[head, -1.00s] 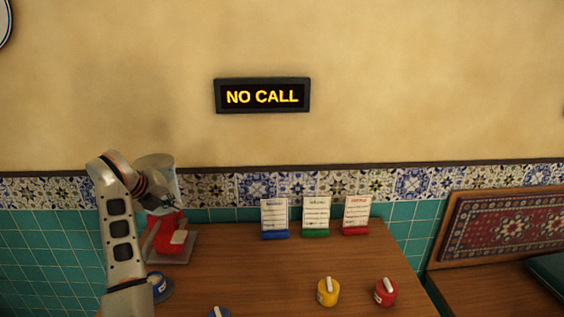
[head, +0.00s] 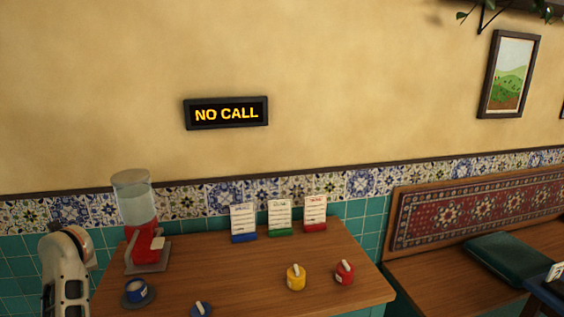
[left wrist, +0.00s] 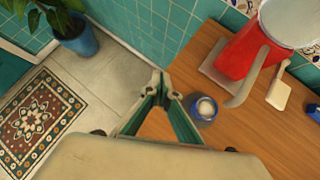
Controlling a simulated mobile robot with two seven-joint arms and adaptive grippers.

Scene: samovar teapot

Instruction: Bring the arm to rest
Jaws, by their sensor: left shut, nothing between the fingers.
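My left arm (head: 66,275) is folded at the lower left of the head view, left of the wooden counter (head: 235,277); its fingers do not show there. In the left wrist view my left gripper (left wrist: 163,88) is shut and empty. Its fingertips appear near the counter's edge and the blue cup (left wrist: 205,108), apart from the cup as far as I can tell. My right gripper is in neither view.
The red dispenser (head: 143,240) stands at the counter's back left, the blue cup (head: 136,291) in front. Three cards stand behind yellow (head: 296,278) and red (head: 344,273) pots. The sign (head: 226,113) reads NO CALL. A plant (left wrist: 65,25) stands on the floor.

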